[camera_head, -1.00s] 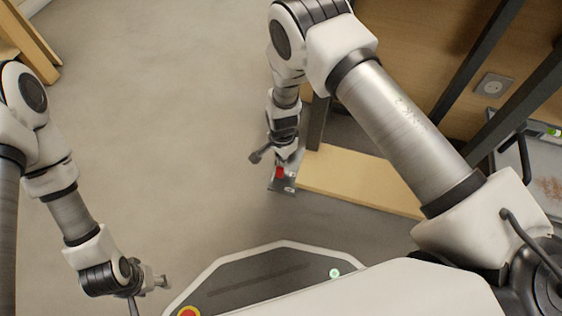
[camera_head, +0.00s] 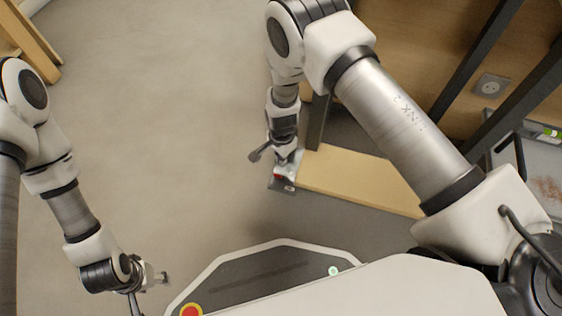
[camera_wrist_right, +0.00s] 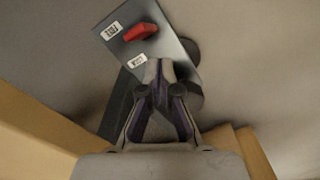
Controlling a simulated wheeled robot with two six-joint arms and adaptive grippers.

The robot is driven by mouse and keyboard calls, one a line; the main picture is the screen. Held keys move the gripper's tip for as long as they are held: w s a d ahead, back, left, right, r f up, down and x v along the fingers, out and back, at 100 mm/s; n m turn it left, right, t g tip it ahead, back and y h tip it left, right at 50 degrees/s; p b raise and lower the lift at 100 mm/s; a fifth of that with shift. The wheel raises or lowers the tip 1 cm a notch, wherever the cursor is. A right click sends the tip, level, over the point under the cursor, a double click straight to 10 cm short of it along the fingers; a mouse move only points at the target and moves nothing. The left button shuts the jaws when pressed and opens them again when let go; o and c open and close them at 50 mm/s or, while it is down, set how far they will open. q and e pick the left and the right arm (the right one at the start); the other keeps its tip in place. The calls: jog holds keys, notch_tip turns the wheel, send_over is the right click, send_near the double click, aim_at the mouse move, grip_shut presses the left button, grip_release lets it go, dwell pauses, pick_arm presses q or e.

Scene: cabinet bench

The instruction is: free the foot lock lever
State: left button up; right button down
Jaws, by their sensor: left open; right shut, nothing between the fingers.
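The foot lock is a grey metal plate (camera_head: 276,186) on the floor at the end of the wooden board. In the head view the red lever (camera_head: 278,177) is partly covered by my right gripper (camera_head: 286,165). In the right wrist view my right gripper (camera_wrist_right: 159,66) is shut and empty, its tips over the plate near the lower label, apart from the lever in the picture. My left gripper (camera_head: 161,279) is open and empty, far from the lock.
A dark upright post (camera_head: 318,122) stands close beside the lock. The wooden board (camera_head: 360,181) runs right from it, under the bench. Open grey floor (camera_head: 170,110) lies to the left. My base edge is below.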

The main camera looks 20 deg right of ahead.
jog(key=shift+w+d+r, duration=0.15)
jog(key=shift+r, duration=0.25)
notch_tip(320, 180, up, 7)
jog(key=p, duration=0.6)
